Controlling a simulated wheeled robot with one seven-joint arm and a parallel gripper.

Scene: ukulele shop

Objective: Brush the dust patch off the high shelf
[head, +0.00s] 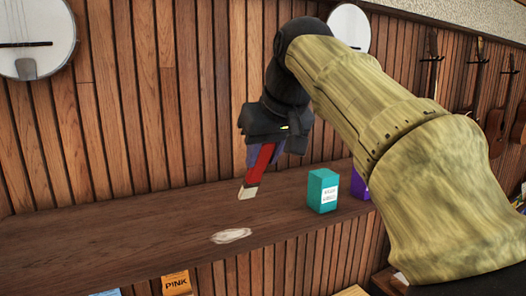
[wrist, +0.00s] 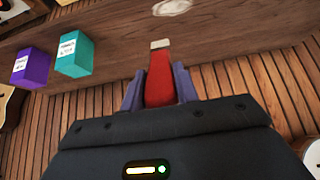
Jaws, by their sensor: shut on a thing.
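The high shelf (head: 150,236) is a brown wooden board along the slatted wall. A pale dust patch (head: 231,236) lies on it near its front edge. It also shows in the wrist view (wrist: 172,7) at the top. My gripper (head: 262,165) is shut on a brush (head: 263,160) with a red handle and a short pale tip. The brush points down, its tip above and behind the dust patch in the head view. The tip looks apart from the patch; whether it touches the shelf I cannot tell. In the wrist view the brush (wrist: 160,80) sits between both fingers.
A teal box (head: 322,192) stands on the shelf right of the patch, with a purple box (head: 359,182) beside it, partly hidden by my arm. Left of the patch the shelf is bare. An orange labelled packet (head: 177,284) shows below the shelf. Banjos (head: 36,38) hang on the wall.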

